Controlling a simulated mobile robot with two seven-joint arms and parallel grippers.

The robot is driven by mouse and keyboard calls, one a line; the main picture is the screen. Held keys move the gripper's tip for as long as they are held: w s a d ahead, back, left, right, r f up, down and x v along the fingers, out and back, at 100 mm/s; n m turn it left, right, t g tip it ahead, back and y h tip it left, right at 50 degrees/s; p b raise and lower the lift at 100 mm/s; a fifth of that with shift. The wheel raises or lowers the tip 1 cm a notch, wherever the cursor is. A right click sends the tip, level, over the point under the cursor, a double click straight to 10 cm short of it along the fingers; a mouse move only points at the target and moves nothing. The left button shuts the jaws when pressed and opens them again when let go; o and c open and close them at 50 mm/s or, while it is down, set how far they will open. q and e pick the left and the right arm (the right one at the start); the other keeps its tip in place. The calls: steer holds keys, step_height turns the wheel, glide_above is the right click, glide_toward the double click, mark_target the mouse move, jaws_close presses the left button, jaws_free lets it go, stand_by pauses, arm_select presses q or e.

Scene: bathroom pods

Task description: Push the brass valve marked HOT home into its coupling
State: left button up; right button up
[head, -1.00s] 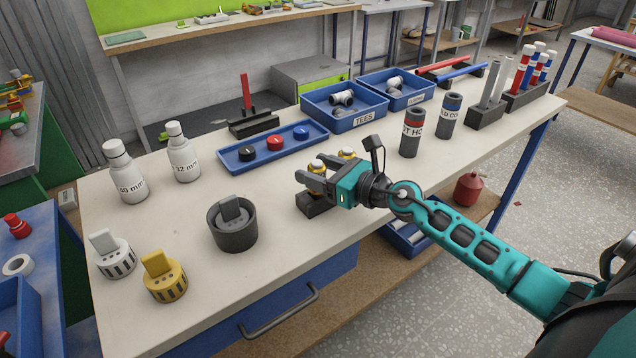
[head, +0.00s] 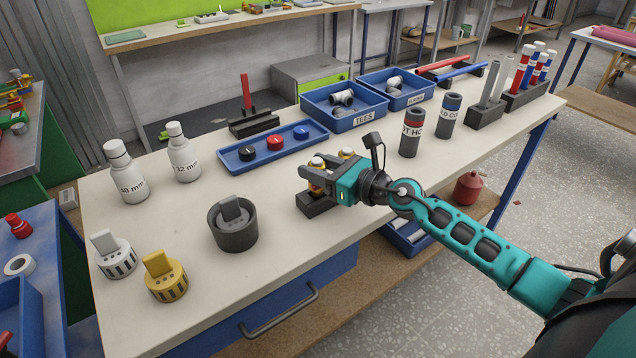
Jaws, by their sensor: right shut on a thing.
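Two small brass valves with pale tops stand at a dark block (head: 317,204) near the middle of the table. The nearer valve (head: 317,163) shows a bit of red. The farther valve (head: 346,153) is partly behind my gripper. My right gripper (head: 312,180) is shut on the nearer valve, low over the block; its fingers hide most of the valve's body. I cannot read any marking on the valves. A dark grey upright coupling with a red band and lettering ending in HOT (head: 410,136) stands to the right, apart from the gripper. My left gripper is not in view.
A blue tray with round caps (head: 236,166) and a TEES bin (head: 364,116) lie behind the gripper. A dark grey cup (head: 234,240) stands to the left. Table is clear between.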

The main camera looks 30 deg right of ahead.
step_height(320, 180, up, 2)
steer(key=shift+r+p, duration=0.1)
steer(key=shift+p, duration=0.45)
steer(key=shift+r+b, duration=0.35)
steer(key=shift+r, duration=1.8)
